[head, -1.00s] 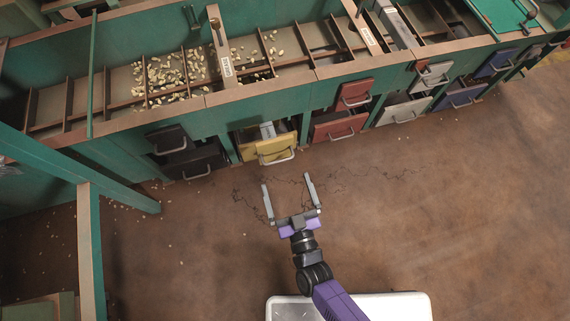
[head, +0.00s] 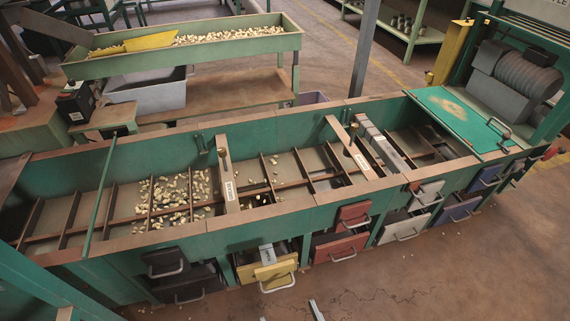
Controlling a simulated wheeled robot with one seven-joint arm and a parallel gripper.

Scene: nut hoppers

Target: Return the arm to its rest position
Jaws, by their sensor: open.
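My gripper (head: 290,311) shows only as two grey fingertips at the bottom edge of the head view. The fingers are spread apart with nothing between them. The rest of my arm is out of the picture. The fingertips are over the brown floor, in front of the yellow drawer (head: 274,274) of the green hopper bench (head: 150,238), and apart from it.
The long bench holds scattered nuts (head: 178,197) in its divided trough. Black (head: 183,283), red (head: 340,247), white (head: 404,228) and blue (head: 457,212) drawers line its front. A nut-filled trough (head: 195,56) stands behind. The floor at lower right is clear.

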